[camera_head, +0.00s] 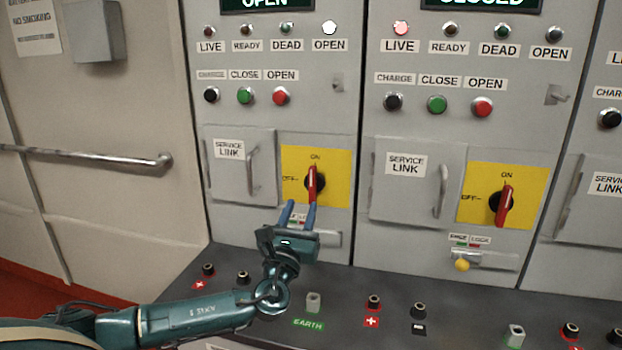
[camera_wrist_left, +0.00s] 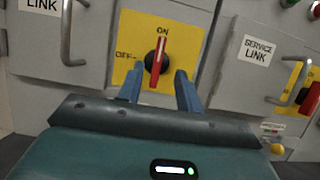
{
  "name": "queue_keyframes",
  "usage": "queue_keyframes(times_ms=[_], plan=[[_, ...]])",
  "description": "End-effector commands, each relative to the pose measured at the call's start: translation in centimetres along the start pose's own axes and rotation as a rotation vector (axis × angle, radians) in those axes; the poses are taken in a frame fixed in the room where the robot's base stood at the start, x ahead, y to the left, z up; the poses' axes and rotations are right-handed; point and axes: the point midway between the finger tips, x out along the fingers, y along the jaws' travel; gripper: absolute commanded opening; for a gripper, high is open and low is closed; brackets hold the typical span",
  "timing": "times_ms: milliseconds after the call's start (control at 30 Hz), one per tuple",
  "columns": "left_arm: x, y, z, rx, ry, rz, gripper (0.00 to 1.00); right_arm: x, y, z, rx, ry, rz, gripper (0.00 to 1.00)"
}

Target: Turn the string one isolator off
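The left cabinet's isolator has a red handle (camera_head: 313,183) on a black hub over a yellow plate (camera_head: 333,195). The handle is upright, pointing to ON; OFF is marked to its left. My left gripper (camera_head: 302,208) is just below and in front of it, fingers upward. In the left wrist view the two blue fingers (camera_wrist_left: 162,84) are apart, and the red handle (camera_wrist_left: 156,72) shows beyond and between their tips, with no contact clear. A second cabinet's isolator handle (camera_head: 505,205) is also near upright. My right gripper is not in view.
The left cabinet's sign reads OPEN and its white OPEN lamp (camera_head: 329,28) is lit; the neighbouring cabinet's LIVE lamp (camera_head: 401,28) glows red. A service link door handle (camera_head: 252,170) sticks out left of the isolator. Terminals and an EARTH post (camera_head: 313,302) stand on the ledge below.

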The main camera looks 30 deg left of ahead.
Motion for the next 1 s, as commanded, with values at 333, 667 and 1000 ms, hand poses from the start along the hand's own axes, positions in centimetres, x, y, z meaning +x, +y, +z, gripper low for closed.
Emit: queue_keyframes(times_ms=[333, 667, 1000], plan=[[7.0, 0.0, 0.2, -0.001, 0.000, 0.002, 0.35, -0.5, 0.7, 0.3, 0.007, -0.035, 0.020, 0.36], [9.0, 0.0, 0.0, -0.001, 0.002, -0.001, 0.35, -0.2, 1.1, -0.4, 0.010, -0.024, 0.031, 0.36], [9.0, 0.0, -0.1, -0.001, 0.002, 0.000, 0.24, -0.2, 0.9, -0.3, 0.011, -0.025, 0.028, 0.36]])
